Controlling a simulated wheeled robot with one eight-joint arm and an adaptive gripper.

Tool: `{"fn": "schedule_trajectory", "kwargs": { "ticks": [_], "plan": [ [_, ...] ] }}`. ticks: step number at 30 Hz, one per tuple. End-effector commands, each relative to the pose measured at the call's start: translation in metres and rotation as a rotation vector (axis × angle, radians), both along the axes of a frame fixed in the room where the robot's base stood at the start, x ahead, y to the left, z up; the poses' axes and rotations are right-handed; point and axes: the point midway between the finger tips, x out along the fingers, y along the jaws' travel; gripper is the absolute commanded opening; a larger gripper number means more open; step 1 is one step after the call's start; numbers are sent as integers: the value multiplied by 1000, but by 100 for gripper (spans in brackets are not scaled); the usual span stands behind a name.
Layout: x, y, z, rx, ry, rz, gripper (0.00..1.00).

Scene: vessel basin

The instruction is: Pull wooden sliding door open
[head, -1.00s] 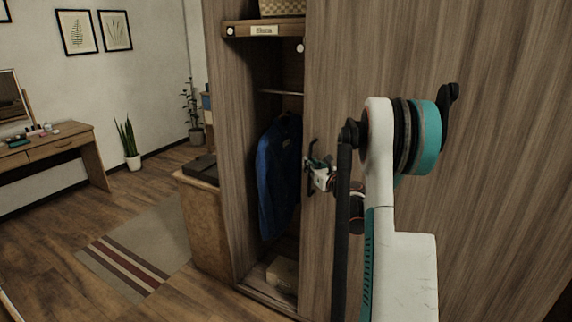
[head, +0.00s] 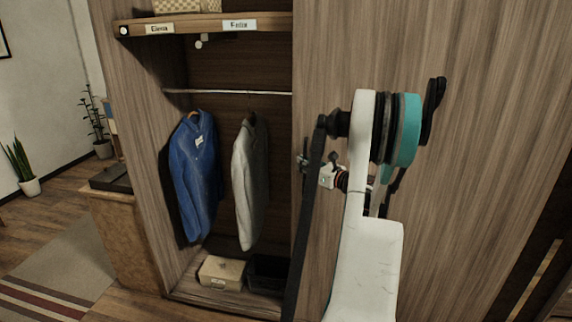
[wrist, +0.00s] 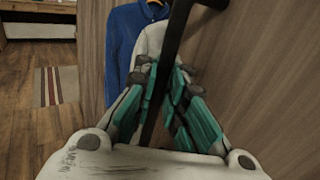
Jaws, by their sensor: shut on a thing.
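The wooden sliding door (head: 470,130) is a large grain-patterned panel on the right of the wardrobe. Its left edge stands well to the right of the wardrobe's left wall, leaving a wide opening. My gripper (head: 306,166) is at the door's left edge, partly hidden by my arm in the head view. In the wrist view my gripper (wrist: 160,90) has its teal-padded fingers closed around the dark bar handle (wrist: 174,35), which runs between them. The door surface also shows at the right of the wrist view (wrist: 260,70).
Inside the wardrobe hang a blue jacket (head: 194,175) and a grey jacket (head: 250,180) from a rail (head: 230,92). A box (head: 222,272) and a black bin (head: 268,273) sit at the bottom. A low cabinet (head: 125,240) stands left of the wardrobe.

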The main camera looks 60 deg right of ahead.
Motion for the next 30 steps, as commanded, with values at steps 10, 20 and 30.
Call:
{"fn": "schedule_trajectory", "kwargs": {
  "ticks": [10, 20, 30],
  "plan": [
    [-20, -5, -1, 0, 0, 7, 0],
    [-20, -5, -1, 0, 1, 7, 16],
    [-21, -6, 0, 0, 0, 4, 31]
  ]
}}
